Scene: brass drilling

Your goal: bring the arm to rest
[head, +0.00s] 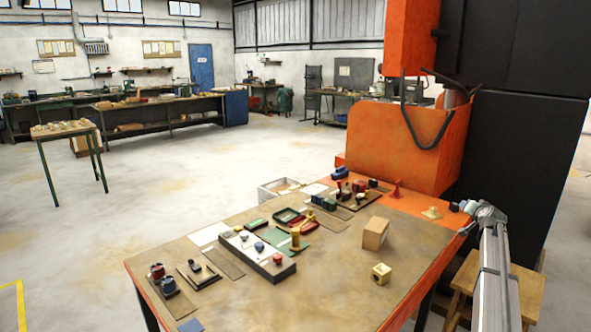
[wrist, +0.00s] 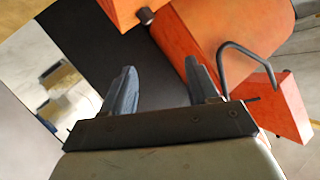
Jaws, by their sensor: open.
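My gripper shows in the wrist view (wrist: 160,80) with its two dark fingers apart and nothing between them. Behind the fingers in that view are the orange machine and a dark panel. In the head view my arm (head: 494,260) rises at the right, beyond the table's right edge. Its upper end is bent near the table's back right corner. The fingers cannot be made out clearly in the head view.
The table (head: 340,285) holds a wooden block (head: 375,233), a brass cube with a hole (head: 381,273), a grey control box (head: 258,255) and several small parts. The orange machine (head: 420,140) stands behind the table. A wooden stool (head: 525,290) is at the right.

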